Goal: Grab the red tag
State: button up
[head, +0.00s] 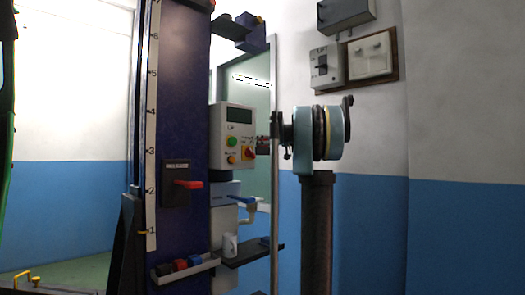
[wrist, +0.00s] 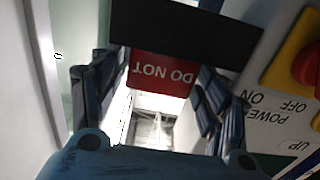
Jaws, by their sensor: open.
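The red tag (wrist: 160,73) shows in the wrist view with white lettering reading "DO NOT", upside down. It hangs at the edge of a black block or panel (wrist: 185,30). My gripper (wrist: 157,92) is open, with one dark finger on each side of the tag. I cannot tell whether either finger touches it. In the head view my gripper (head: 270,140) is at the right side of the grey control box (head: 231,122). The tag is too small and too covered there to make out clearly.
The control box has a screen, green and orange buttons and a red knob on yellow (wrist: 308,65), close to my right finger. Below are a blue-handled valve (head: 243,200), a white cup (head: 230,246) on a dark shelf, and a red lever (head: 188,184) on the column.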

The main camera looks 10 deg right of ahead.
jog(key=shift+x, duration=0.9)
jog(key=c, duration=0.8)
jog(key=shift+r, duration=0.1)
notch_tip(320, 180, up, 28)
jog(key=shift+f, duration=0.15)
